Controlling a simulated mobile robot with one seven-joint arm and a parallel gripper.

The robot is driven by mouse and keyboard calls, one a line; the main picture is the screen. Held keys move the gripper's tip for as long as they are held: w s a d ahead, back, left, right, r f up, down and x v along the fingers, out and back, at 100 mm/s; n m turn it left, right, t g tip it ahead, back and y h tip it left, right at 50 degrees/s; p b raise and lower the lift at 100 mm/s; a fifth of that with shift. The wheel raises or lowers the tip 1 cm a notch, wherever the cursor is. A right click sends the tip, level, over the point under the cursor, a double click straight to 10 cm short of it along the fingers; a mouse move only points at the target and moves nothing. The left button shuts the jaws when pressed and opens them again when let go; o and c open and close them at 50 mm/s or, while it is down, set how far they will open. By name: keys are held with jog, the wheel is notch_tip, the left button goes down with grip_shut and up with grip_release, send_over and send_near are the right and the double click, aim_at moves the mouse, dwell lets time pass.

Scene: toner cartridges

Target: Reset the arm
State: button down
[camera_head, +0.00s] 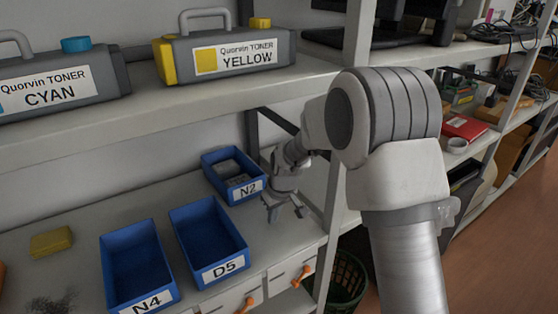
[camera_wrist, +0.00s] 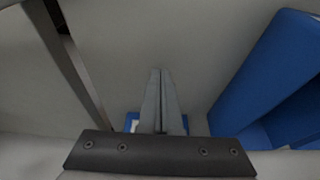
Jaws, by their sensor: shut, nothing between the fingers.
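My gripper (camera_head: 284,212) hangs low over the lower shelf, just right of the blue bin labelled N2 (camera_head: 229,168). In the wrist view my gripper (camera_wrist: 158,75) shows its two fingers pressed together with nothing between them. My arm reaches in from the right, past the shelf upright. A blue bin wall (camera_wrist: 258,75) stands to the right of the fingers in the wrist view; I cannot tell which bin it is.
Blue bins D5 (camera_head: 207,238) and N4 (camera_head: 138,268) stand left of my gripper. A yellow sponge-like block (camera_head: 51,241) lies farther left. Cyan (camera_head: 55,84) and yellow (camera_head: 228,52) toner cartridges stand on the shelf above. The shelf upright (camera_head: 334,190) is close on the right.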

jog(key=s+d+r+m, duration=0.1)
jog(key=s+d+r, duration=0.3)
jog(key=r, duration=0.2)
jog(key=s+d+r+m+t+h, duration=0.1)
jog(key=s+d+r, duration=0.25)
jog(key=r, duration=0.35)
jog(key=s+d+r+m, duration=0.1)
jog(key=s+d+r, duration=0.2)
jog(key=s+r, duration=0.25)
jog(key=s+d+r+m+t, duration=0.1)
jog(key=s+d+r+m, duration=0.1)
jog(key=s, duration=0.6)
jog(key=s+d+r+m+h+p, duration=0.1)
jog(key=s+d+r, duration=0.1)
jog(key=s+d, duration=0.3)
jog(key=s, duration=0.4)
jog(key=shift+s+r+m+t, duration=0.15)
jog(key=shift+r+m+t, duration=0.05)
jog(key=shift+m+t, duration=0.2)
